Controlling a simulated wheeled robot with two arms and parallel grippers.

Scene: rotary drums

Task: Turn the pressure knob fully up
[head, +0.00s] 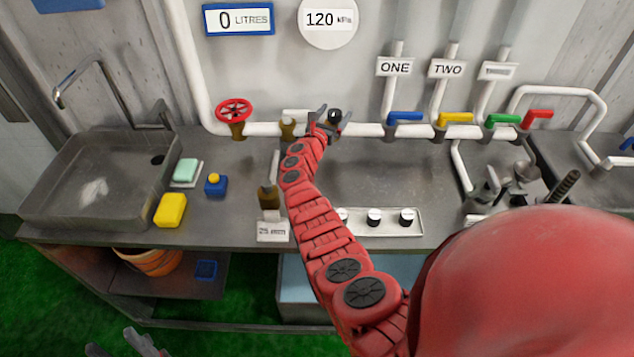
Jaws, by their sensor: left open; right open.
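A round white gauge (328,20) on the wall reads 120 kPa. A small black knob (335,115) sits on the white pipe below it, partly hidden by my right gripper. My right gripper (332,119) is open, with its fingers at the black knob; I cannot tell whether they touch it. My red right arm reaches over the counter from the lower right. My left gripper (128,345) is open and empty at the bottom left edge, low in front of the counter and far from the knob.
A red valve wheel (234,109) is left of the knob; blue (405,117), yellow (455,118), green (503,120) and red (539,115) levers are right.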

